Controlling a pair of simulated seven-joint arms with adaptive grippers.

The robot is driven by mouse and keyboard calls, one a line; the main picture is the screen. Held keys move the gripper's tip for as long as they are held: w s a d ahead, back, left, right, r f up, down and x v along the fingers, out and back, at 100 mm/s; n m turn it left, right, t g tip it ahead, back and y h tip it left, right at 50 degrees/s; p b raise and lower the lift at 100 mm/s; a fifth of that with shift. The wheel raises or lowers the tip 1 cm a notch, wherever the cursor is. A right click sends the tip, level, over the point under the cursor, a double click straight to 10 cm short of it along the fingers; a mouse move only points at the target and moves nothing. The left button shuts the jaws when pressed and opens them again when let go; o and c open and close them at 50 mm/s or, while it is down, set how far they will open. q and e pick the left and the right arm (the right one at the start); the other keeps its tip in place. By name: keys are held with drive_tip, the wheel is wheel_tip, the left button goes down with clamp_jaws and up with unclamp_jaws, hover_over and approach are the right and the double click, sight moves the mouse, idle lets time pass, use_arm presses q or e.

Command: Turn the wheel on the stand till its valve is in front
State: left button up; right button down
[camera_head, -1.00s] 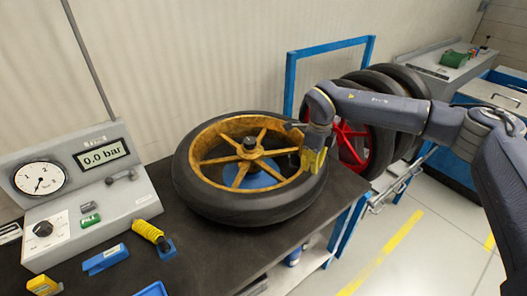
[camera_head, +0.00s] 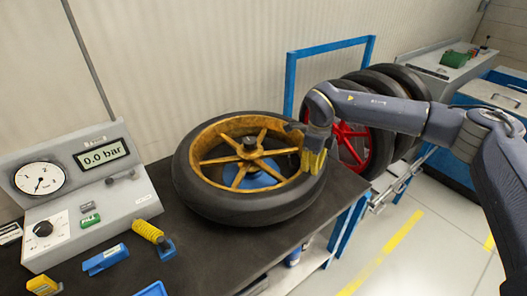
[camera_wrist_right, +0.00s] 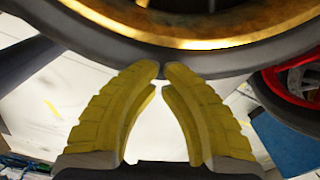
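The wheel has a black tyre (camera_head: 225,207) and gold spokes and lies flat on the stand, whose blue disc (camera_head: 262,180) shows between the spokes. The dark hub post (camera_head: 250,144) stands up at its middle. I cannot make out the valve. My right gripper (camera_head: 313,166) points down at the wheel's right side, by the rim and tyre. In the right wrist view its yellow fingertips (camera_wrist_right: 162,70) are together at the edge of the tyre (camera_wrist_right: 200,58), with nothing seen between them. Whether they touch it is unclear. My left gripper is out of view.
A grey gauge unit (camera_head: 85,200) reading 0.0 bar stands left on the dark bench (camera_head: 215,250). Several wheels, one red-rimmed (camera_head: 350,150), stand in a blue rack (camera_head: 290,85) behind the arm.

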sight(307, 179)
drive_tip(key=shift+f, duration=1.05)
drive_tip(key=shift+s+f, duration=0.15)
drive_tip(key=shift+f, duration=0.05)
idle(0.8)
drive_tip(key=shift+a, duration=0.15)
drive_tip(key=shift+s+a, duration=0.7)
drive_tip(key=shift+s, duration=0.15)
drive_tip(key=shift+s+a+r, duration=0.1)
